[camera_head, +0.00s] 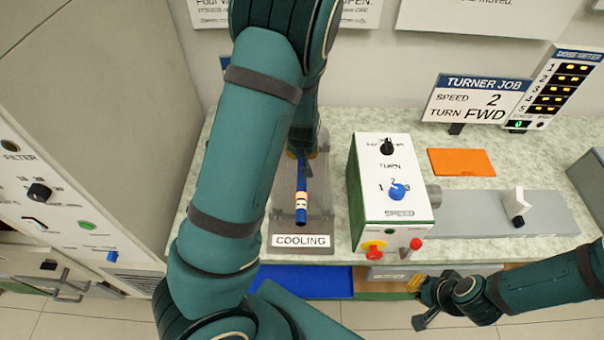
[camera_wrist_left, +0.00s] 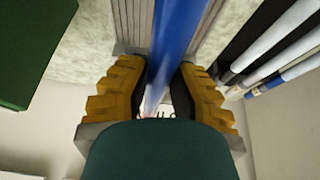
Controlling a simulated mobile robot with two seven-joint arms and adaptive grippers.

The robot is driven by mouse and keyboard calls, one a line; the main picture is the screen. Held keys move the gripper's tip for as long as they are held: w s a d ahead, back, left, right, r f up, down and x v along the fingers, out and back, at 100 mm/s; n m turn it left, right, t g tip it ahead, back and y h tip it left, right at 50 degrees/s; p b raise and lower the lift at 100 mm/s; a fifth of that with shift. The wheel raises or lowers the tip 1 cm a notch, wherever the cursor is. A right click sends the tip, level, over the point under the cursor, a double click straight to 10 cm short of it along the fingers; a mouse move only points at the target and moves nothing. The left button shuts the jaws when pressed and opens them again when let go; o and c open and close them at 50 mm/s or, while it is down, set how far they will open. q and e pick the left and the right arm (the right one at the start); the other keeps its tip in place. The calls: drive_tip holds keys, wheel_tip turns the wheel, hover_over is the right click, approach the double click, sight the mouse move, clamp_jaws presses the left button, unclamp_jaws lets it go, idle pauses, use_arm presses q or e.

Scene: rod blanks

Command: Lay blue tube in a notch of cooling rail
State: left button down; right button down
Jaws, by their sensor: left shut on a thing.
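The blue tube (camera_head: 301,209) with a pale band points toward the front edge, over the grey cooling rail (camera_head: 322,222) with its "COOLING" label. My left gripper (camera_head: 301,155) is at the tube's far end, partly hidden by my arm. In the left wrist view the tube (camera_wrist_left: 176,40) runs between the yellow-padded fingers (camera_wrist_left: 160,92), which are shut on it. The rail (camera_wrist_left: 130,25) shows behind it. I cannot tell whether the tube touches the rail or sits in a notch. My right gripper (camera_head: 417,301) is empty, its fingers apart, in front of the bench.
The white and green lathe (camera_head: 392,190) stands close right of the rail. An orange plate (camera_head: 461,162) lies behind its grey bed (camera_head: 470,212). Several white and black rods (camera_wrist_left: 275,50) lie at the right in the wrist view. A grey cabinet (camera_head: 90,120) stands at the left.

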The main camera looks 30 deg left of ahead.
use_arm(q)
wheel_tip(320, 180, down, 6)
drive_tip(key=shift+a+r+b, duration=0.1)
drive_tip(key=shift+r+b, duration=0.05)
drive_tip(key=shift+b, duration=0.4)
drive_tip(key=shift+f+b, duration=0.3)
drive_tip(key=shift+f, duration=1.8)
drive_tip(key=shift+f, duration=0.2)
drive_tip(key=c, duration=1)
unclamp_jaws()
drive_tip(key=shift+o, duration=0.2)
drive_tip(key=shift+r, duration=0.1)
